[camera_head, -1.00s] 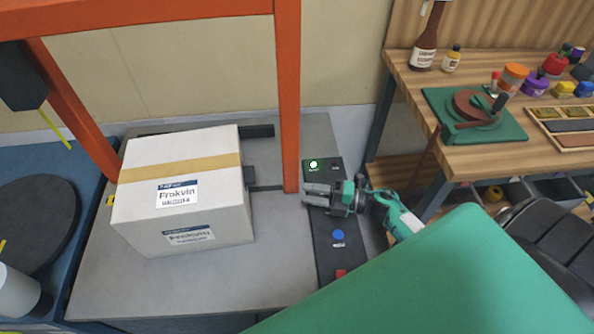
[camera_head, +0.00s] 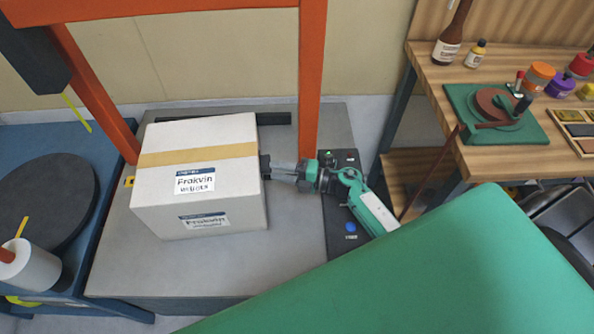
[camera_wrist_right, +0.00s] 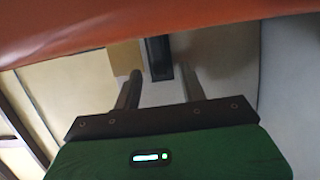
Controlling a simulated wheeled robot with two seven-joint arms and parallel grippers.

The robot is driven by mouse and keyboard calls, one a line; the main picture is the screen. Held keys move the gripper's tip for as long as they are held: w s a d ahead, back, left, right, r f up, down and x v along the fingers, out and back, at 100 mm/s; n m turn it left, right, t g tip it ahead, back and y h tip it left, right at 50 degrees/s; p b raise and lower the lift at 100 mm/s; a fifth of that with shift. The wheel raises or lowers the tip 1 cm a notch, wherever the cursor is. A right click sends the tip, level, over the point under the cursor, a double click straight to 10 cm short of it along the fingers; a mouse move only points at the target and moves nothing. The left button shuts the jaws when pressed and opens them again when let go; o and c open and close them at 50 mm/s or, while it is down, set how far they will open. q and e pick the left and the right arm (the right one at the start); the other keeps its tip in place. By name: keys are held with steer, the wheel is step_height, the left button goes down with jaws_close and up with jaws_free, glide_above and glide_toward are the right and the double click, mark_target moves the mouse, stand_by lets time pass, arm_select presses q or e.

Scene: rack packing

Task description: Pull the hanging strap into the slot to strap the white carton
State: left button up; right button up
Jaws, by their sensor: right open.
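The white carton (camera_head: 198,190), with a tan tape band across its top, sits on the grey strapping table (camera_head: 160,275). A yellow strap (camera_head: 77,112) hangs from a dark box (camera_head: 30,55) at the upper left, apart from the carton. A dark block (camera_head: 264,166) stands at the carton's right side; I cannot make out a slot in it. My right gripper (camera_head: 272,172) is open and empty at that block, beside the orange post. In the right wrist view its fingers (camera_wrist_right: 158,88) stand either side of the dark block (camera_wrist_right: 160,57). My left gripper is not in view.
An orange frame (camera_head: 312,80) arches over the table and crosses the top of the right wrist view (camera_wrist_right: 150,25). A button panel (camera_head: 340,215) lies under my right arm. A wooden bench (camera_head: 440,80) with bottles and pots stands right. A round black plate (camera_head: 40,205) lies left.

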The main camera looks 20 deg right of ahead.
steer(key=shift+w+a, duration=0.45)
steer(key=shift+a, duration=0.15)
jaws_close()
stand_by(1.1)
